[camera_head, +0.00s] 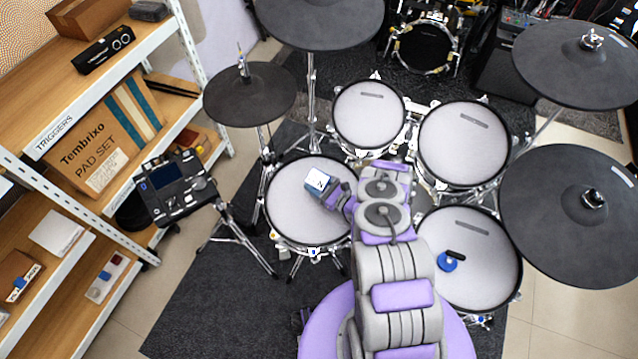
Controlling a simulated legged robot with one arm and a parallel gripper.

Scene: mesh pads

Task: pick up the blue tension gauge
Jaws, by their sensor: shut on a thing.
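The blue tension gauge (319,182) looks to be the small boxy thing with blue sides and a white face with a dark mark. It is over the pale mesh pad of the front left drum (290,215). My gripper (335,190) is shut on its right side. The fingertips are small and partly hidden by the gauge and my wrist. I cannot tell whether the gauge touches the pad or is held just above it.
A round blue thing with a black bar (447,262) lies on the right drum pad (480,245). Two more drums (369,120) (465,150) stand behind. Dark cymbal pads (248,95) (570,215) stand at the sides. A drum module (175,190) and shelves are left.

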